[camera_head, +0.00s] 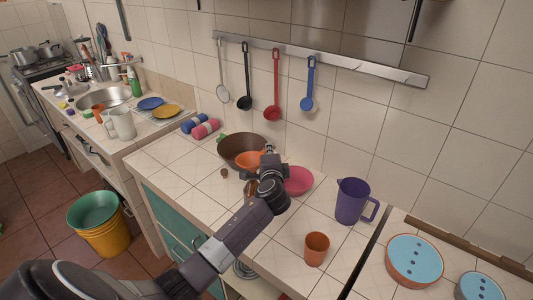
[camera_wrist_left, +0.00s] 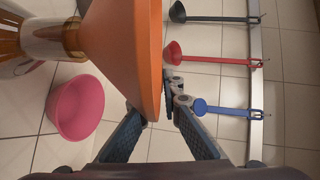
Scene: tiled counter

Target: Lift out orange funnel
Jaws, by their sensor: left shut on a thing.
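The orange funnel (camera_head: 248,159) is in front of the brown bowl in the head view. It shows large in the left wrist view (camera_wrist_left: 135,50), its wide rim towards the right. My left gripper (camera_head: 267,158) is shut on the funnel's rim; its fingers (camera_wrist_left: 160,108) are on either side of that rim in the wrist view. An amber see-through vessel with a shiny collar (camera_wrist_left: 42,38) is by the funnel's narrow end. I cannot tell whether the spout is inside it. My arm hides much of this area in the head view. My right gripper is not in view.
A brown bowl (camera_head: 232,144) is behind the funnel, and a pink bowl (camera_head: 299,181) is close to its right. A purple jug (camera_head: 352,202) and an orange cup (camera_head: 316,249) stand further right. Ladles hang from a wall rail (camera_head: 330,61).

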